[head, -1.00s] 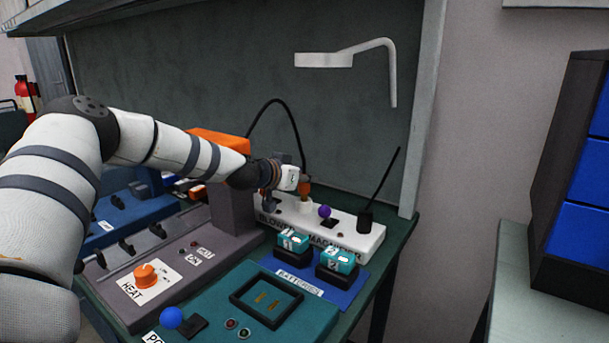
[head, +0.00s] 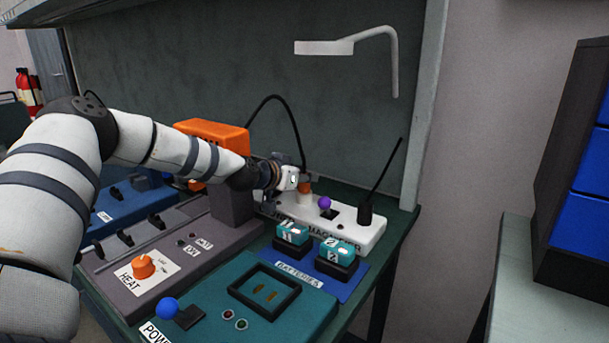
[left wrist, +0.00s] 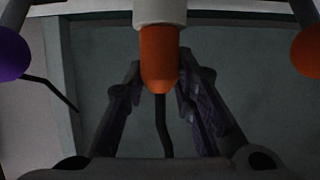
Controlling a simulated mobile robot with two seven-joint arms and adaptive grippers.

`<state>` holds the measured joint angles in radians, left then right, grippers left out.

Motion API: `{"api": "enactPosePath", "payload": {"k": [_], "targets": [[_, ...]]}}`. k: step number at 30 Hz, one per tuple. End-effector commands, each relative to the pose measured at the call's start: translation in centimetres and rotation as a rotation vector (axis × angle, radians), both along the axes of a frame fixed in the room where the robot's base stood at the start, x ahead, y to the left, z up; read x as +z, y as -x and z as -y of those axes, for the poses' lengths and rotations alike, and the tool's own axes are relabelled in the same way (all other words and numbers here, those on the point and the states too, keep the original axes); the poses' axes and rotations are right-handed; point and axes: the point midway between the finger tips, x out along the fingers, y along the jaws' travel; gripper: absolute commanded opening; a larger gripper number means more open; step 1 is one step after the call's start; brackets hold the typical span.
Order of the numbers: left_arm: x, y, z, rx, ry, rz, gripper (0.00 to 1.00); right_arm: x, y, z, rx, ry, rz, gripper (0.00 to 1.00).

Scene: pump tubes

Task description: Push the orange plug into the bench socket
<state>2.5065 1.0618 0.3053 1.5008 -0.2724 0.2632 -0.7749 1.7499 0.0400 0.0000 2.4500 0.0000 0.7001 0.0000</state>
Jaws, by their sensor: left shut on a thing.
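The orange plug (head: 304,187) stands upright at the white bench unit, with a black cable rising from it in an arc. It also shows in the left wrist view (left wrist: 159,65), where its wide end meets the white socket collar (left wrist: 159,12) without a visible gap. How deep it sits cannot be told. In the head view the socket is largely hidden by my gripper and the plug. My left gripper (head: 299,183) is shut on the plug; its dark fingers flank it in the left wrist view (left wrist: 160,90). My right gripper is out of view.
A purple knob (head: 325,203) and a black post with a rod (head: 366,213) stand right of the plug on the white unit (head: 345,237). Teal batteries (head: 294,233) sit in front. An orange-topped column (head: 211,135) stands close behind my forearm.

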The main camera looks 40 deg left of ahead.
Motion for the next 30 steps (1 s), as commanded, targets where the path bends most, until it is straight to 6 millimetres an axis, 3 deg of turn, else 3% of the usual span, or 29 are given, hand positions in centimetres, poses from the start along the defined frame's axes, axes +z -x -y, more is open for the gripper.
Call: {"api": "enactPosePath", "payload": {"k": [7, 8, 10, 11, 20, 23, 30], "targets": [[-0.5, 0.1, 0.0, -0.001, 0.001, -0.007, 0.0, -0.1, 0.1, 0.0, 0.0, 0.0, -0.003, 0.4], [-0.5, 0.1, 0.0, -0.001, 0.001, -0.008, 0.29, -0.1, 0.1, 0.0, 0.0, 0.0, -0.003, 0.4], [-0.5, 0.1, 0.0, -0.001, 0.001, -0.008, 0.45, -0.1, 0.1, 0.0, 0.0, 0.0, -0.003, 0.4], [-0.5, 0.1, 0.0, 0.0, 0.001, -0.008, 0.48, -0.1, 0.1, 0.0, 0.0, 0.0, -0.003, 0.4], [-0.1, 0.0, 0.0, -0.001, 0.0, -0.004, 0.48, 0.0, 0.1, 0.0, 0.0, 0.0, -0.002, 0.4], [1.4, -0.1, 0.1, -0.003, -0.002, 0.0, 0.48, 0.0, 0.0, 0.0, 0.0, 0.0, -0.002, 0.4], [7.3, 0.0, 0.0, -0.002, -0.004, 0.0, 0.48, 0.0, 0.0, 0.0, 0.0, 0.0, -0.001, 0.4]]}}
